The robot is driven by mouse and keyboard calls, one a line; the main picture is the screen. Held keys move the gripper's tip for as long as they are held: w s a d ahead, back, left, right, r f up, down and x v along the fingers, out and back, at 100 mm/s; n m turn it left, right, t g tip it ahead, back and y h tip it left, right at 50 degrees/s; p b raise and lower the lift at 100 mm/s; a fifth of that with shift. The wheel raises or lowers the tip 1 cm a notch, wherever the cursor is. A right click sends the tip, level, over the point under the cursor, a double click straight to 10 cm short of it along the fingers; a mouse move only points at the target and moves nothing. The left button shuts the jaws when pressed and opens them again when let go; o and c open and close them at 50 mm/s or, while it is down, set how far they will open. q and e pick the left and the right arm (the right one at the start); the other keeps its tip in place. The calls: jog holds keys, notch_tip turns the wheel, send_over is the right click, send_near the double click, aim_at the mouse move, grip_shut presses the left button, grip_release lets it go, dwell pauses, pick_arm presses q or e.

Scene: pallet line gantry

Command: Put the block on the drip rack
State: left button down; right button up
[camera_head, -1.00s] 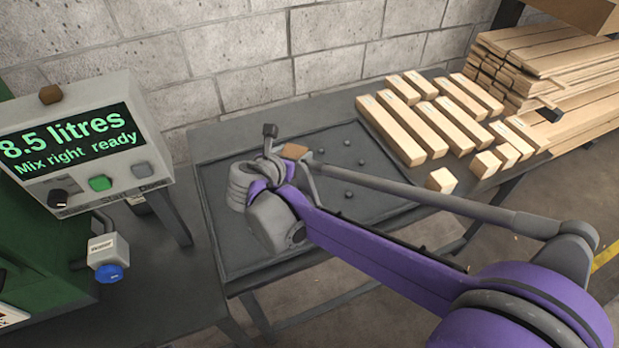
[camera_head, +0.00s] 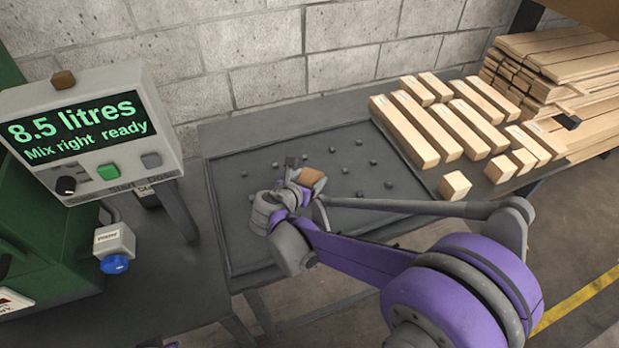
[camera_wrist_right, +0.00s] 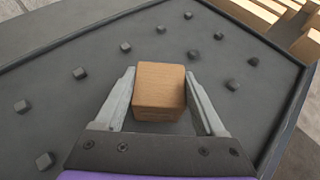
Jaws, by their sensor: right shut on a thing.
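The block (camera_wrist_right: 160,88) is a brown wooden cube. It sits between the two fingers of my right gripper (camera_wrist_right: 160,100) in the right wrist view, and my right gripper is shut on it. In the head view the block (camera_head: 311,179) shows at the end of my purple right arm, partly hidden by the gripper. The drip rack (camera_head: 232,245) is a dark grey tray with a low rim and several small pegs. The block is over the rack's middle; I cannot tell whether it touches the pegs. My left gripper is not in view.
A green machine with a display (camera_head: 78,128) and a blue-knobbed valve (camera_head: 114,262) stands at the left. Several pale timber pieces (camera_head: 420,125) lie on the table right of the rack, with stacked boards (camera_head: 550,60) beyond. A block wall (camera_head: 270,45) is behind.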

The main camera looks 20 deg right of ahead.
jog(key=shift+f, duration=0.15)
jog(key=o, duration=1.5)
jog(key=shift+o, duration=0.2)
